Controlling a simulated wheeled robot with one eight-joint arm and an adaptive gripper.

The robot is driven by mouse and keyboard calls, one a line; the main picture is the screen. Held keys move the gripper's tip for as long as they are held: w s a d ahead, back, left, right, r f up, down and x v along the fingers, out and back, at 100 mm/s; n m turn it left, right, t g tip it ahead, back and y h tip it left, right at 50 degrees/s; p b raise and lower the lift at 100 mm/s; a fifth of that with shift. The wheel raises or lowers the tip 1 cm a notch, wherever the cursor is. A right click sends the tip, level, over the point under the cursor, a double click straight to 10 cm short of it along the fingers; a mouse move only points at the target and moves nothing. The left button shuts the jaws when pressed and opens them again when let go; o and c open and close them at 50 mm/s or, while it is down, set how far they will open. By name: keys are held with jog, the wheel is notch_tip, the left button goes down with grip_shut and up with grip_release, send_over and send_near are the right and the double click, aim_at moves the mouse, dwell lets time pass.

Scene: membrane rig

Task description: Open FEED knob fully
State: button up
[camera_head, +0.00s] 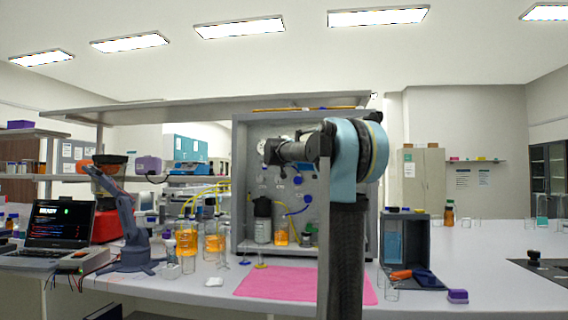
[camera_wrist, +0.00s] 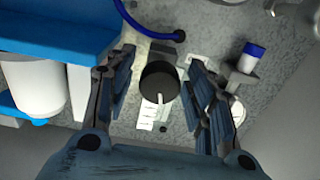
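A round black knob (camera_wrist: 158,80) with a white pointer line sits on the grey panel (camera_wrist: 205,20) in the wrist view. The line points toward the bottom of the picture. Small white labels lie beside the knob, too small to read, so I cannot tell if it is FEED. My gripper (camera_wrist: 161,67) is open, one finger on each side of the knob, with a gap on both sides. In the head view my gripper (camera_head: 270,151) is at the upper part of the rig's grey panel (camera_head: 250,140); the black knob is not distinguishable there.
A blue shelf-like part (camera_wrist: 60,30) and white container (camera_wrist: 35,88) are left. A pink mat (camera_head: 290,283) lies before the rig.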

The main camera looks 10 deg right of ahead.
jog(key=c, duration=1)
